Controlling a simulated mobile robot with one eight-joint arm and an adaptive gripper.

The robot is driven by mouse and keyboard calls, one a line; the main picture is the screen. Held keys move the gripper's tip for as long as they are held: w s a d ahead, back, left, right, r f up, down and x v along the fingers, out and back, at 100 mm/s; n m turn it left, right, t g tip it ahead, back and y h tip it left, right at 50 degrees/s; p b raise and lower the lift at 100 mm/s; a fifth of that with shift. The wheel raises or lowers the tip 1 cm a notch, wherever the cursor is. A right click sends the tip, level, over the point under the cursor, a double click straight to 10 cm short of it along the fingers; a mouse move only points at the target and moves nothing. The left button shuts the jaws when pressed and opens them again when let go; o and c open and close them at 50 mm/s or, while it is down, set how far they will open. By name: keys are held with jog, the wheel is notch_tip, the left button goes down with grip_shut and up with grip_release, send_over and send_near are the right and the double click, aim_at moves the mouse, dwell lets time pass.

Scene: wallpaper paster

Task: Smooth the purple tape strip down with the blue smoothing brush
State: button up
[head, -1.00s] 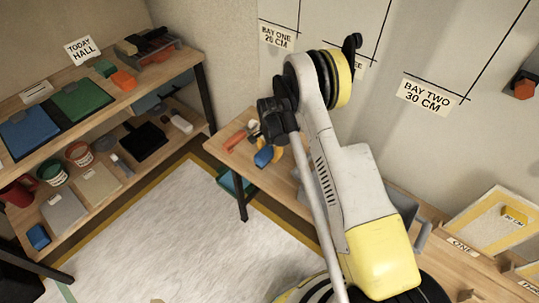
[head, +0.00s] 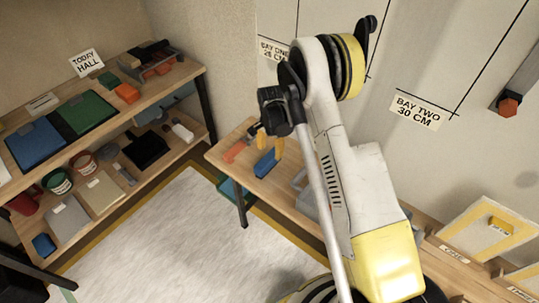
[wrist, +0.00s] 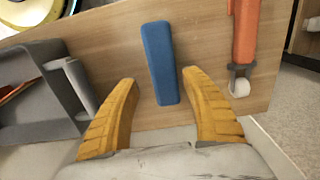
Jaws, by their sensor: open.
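The blue smoothing brush (wrist: 158,62), a plain long blue block in the wrist view, lies on the wooden bench. It also shows in the head view (head: 265,165), partly behind my gripper. My gripper (wrist: 160,80) is open, with one yellow finger on either side of the brush's near end. Clear gaps show between the brush and both fingers in the wrist view. In the head view, my gripper (head: 270,145) points down over the bench. I see no purple tape strip in any view.
An orange-handled tool with a white roller (wrist: 245,45) lies right of the brush. A grey tray (wrist: 35,95) stands left of it. The bench (head: 230,172) stands along the wall. A loaded shelf (head: 190,75) is at left. The pale floor (head: 170,240) is clear.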

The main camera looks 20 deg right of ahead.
notch_tip(320, 180, up, 13)
jog(key=s+n+t, duration=0.1)
jog(key=s+n, duration=0.1)
notch_tip(320, 180, up, 13)
jog(key=n+t, duration=0.2)
send_over(271, 161)
jog(key=s, duration=0.6)
jog(key=s+r+n+t, duration=0.2)
jog(key=s+r+n, duration=0.1)
jog(key=s, duration=0.8)
jog(key=s+r+n+t, duration=0.2)
jog(key=s+r, duration=0.3)
jog(key=s, duration=0.6)
jog(key=shift+a+n, duration=0.15)
jog(key=shift+n, duration=0.75)
jog(key=shift+o, duration=0.6)
